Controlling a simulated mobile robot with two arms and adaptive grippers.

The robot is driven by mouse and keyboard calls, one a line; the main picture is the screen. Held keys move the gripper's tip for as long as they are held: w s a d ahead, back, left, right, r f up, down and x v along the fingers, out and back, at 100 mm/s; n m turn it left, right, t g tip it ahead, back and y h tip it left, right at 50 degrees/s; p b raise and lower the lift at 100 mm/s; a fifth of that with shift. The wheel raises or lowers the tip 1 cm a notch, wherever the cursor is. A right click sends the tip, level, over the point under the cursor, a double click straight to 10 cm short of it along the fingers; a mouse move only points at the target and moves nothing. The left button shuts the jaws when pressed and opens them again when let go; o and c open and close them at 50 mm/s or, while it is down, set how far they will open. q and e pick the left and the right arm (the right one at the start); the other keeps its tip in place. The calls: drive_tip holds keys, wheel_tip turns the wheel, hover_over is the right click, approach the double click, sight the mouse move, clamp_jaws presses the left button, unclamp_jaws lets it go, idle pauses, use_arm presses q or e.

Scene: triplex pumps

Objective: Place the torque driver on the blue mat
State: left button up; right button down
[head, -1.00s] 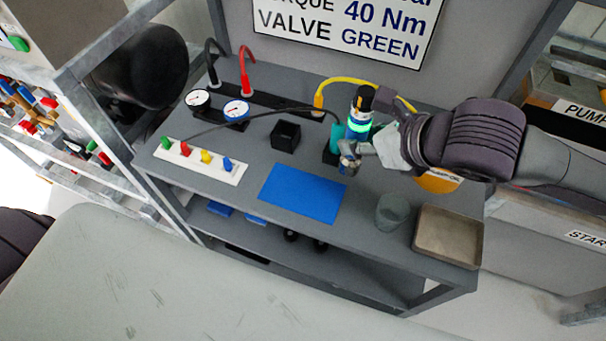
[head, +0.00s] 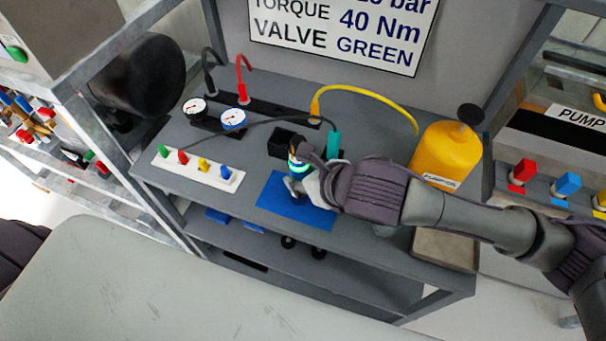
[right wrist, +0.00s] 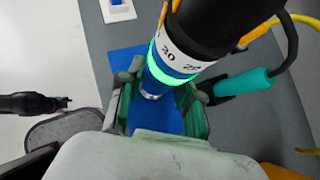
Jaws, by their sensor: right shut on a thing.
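The torque driver (head: 295,167) has a dark top, a blue body and a glowing green ring. In the right wrist view its scale band and black grip (right wrist: 182,55) show large. My right gripper (head: 304,187) is shut on the driver; its fingers also show in the right wrist view (right wrist: 157,95). It holds the driver roughly upright over the blue mat (head: 308,218). The mat lies flat at the shelf's front and is partly hidden by my gripper. I cannot tell whether the driver touches it. A dark gripper, seemingly my left (right wrist: 40,103), shows small at the left of the wrist view.
A white strip with coloured valves (head: 198,168) lies left of the mat. A black square holder (head: 284,140) and a teal connector (head: 334,143) stand behind it. A yellow oil can (head: 446,152) and a tray (head: 445,248) are right, near my arm. Gauges (head: 233,119) are further back.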

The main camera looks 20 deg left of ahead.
drive_tip(key=c, duration=0.8)
unclamp_jaws()
drive_tip(key=shift+f, duration=0.15)
drive_tip(key=shift+o, duration=0.2)
drive_tip(key=v, duration=1.2)
drive_tip(key=shift+s, duration=0.1)
